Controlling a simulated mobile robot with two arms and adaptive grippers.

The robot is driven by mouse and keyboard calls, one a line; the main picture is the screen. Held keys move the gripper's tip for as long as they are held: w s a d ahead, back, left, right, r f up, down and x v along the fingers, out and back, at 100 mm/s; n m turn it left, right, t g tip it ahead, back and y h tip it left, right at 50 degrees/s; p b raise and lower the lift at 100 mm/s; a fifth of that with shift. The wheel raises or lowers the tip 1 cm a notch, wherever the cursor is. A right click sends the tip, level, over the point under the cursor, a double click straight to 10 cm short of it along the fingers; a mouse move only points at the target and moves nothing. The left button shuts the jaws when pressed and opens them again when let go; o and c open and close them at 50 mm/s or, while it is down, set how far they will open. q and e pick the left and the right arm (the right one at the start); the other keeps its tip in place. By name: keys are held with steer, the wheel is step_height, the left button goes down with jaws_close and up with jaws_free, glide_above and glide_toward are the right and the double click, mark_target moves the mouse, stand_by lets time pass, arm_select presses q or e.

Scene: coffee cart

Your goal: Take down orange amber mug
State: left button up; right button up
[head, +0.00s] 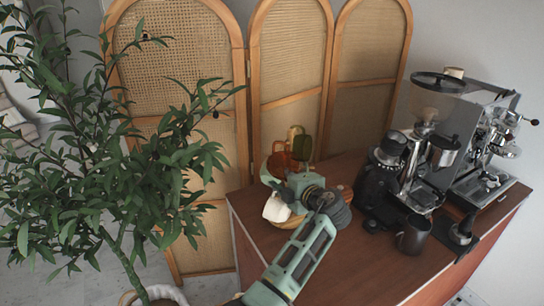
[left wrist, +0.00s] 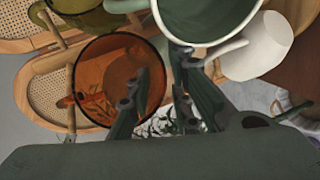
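The orange amber mug (head: 280,163) hangs or stands in a cluster of mugs at the cart's back left corner; its support is mostly hidden. In the left wrist view the amber mug (left wrist: 98,72) shows its open mouth, see-through and tilted, with its handle to the left. My left gripper (left wrist: 160,95) is open at this mug. One finger overlaps the mouth, the other lies just right of the rim; I cannot tell whether they touch it. In the head view my left gripper (head: 300,182) is partly hidden among the mugs. My right gripper is not in view.
A white mug (head: 276,208) hangs close by; a green mug with a pale rim (left wrist: 207,42) crowds above the fingers. An olive mug (left wrist: 90,22) is behind. A grinder (head: 375,185) and espresso machine (head: 480,140) stand right. A plant (head: 100,150) and rattan screen (head: 180,50) flank the cart.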

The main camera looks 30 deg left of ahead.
arm_select(q)
steer(key=shift+d, duration=0.15)
steer(key=shift+s+d+r, duration=0.2)
steer(key=shift+d+r, duration=0.05)
steer(key=shift+d, duration=0.15)
steer(key=shift+s+d+r, duration=0.15)
steer(key=shift+d+r, duration=0.05)
steer(key=shift+d, duration=0.2)
steer(key=shift+c, duration=1.1)
steer(key=shift+a, duration=0.1)
steer(key=shift+c, duration=0.9)
steer(key=shift+w+a+f, duration=0.15)
steer(key=shift+a, duration=0.05)
jaws_close()
steer(key=shift+a+f, duration=0.1)
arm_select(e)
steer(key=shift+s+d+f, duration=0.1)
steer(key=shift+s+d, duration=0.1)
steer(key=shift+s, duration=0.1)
